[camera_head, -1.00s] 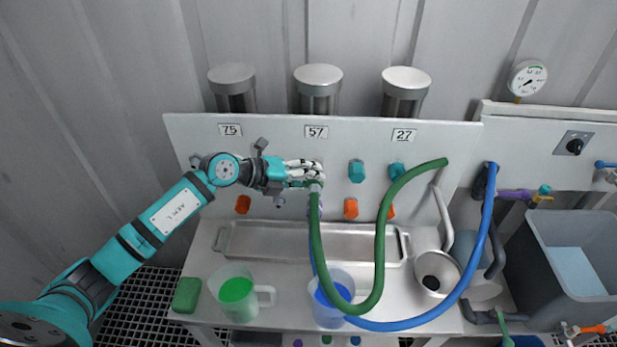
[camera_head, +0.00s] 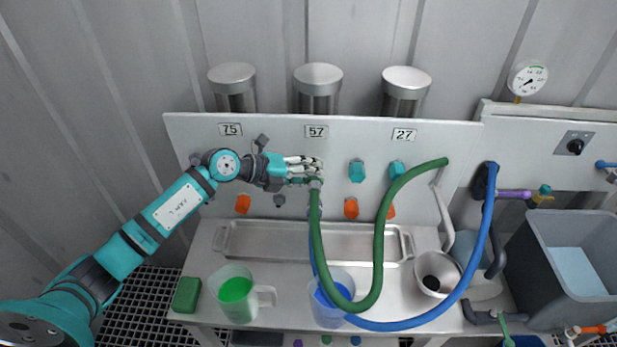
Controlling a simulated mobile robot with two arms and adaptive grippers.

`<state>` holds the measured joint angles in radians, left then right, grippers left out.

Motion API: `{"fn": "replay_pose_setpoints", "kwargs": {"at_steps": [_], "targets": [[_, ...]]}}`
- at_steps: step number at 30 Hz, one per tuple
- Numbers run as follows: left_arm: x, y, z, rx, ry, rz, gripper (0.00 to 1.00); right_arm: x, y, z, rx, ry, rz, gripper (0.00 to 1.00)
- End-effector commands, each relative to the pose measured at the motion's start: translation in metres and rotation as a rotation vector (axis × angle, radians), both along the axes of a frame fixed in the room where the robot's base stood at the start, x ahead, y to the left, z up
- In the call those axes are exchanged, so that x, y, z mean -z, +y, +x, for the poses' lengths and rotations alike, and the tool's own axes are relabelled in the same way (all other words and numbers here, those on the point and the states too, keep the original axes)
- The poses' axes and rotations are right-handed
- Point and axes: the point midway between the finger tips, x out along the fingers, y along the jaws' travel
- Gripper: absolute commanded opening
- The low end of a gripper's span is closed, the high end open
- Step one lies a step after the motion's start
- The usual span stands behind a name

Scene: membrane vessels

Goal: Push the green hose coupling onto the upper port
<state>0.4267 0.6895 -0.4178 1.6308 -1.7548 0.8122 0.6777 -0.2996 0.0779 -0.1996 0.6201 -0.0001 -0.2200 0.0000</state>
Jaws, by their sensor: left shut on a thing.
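My left gripper (camera_head: 312,172) is shut on the end of the green hose (camera_head: 380,240), at the panel (camera_head: 450,142) below the label 57. The green coupling at that end is mostly hidden by my fingers; a grey collar (camera_head: 315,184) shows just below them. The upper port behind the gripper is hidden, so I cannot tell whether the coupling touches it. The hose hangs down from there, loops low and rises to the panel at the right of label 27. My right gripper is not in view.
Teal fittings (camera_head: 357,171) and orange fittings (camera_head: 351,208) stick out of the panel to the right of my gripper. A blue hose (camera_head: 487,225) crosses low. A metal tray (camera_head: 225,240), a jug with green liquid (camera_head: 236,292) and a jug with blue liquid (camera_head: 328,305) stand below.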

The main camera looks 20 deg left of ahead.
Motion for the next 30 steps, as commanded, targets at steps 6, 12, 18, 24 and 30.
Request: {"fn": "replay_pose_setpoints", "kwargs": {"at_steps": [6, 12, 18, 24, 30], "targets": [[0.000, 0.001, 0.006, 0.000, 0.000, -0.001, 0.00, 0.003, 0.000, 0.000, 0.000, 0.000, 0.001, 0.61], [0.000, 0.002, 0.010, 0.001, 0.000, -0.001, 0.00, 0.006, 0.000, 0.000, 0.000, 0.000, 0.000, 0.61], [-0.001, 0.004, 0.014, 0.001, 0.000, -0.001, 0.39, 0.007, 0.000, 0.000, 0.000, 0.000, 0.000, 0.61], [0.000, 0.004, 0.013, 0.001, 0.000, -0.001, 0.61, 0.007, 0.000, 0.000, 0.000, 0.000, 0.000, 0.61], [0.000, 0.004, 0.013, 0.001, 0.000, 0.000, 0.61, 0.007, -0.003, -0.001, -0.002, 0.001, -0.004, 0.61]]}}
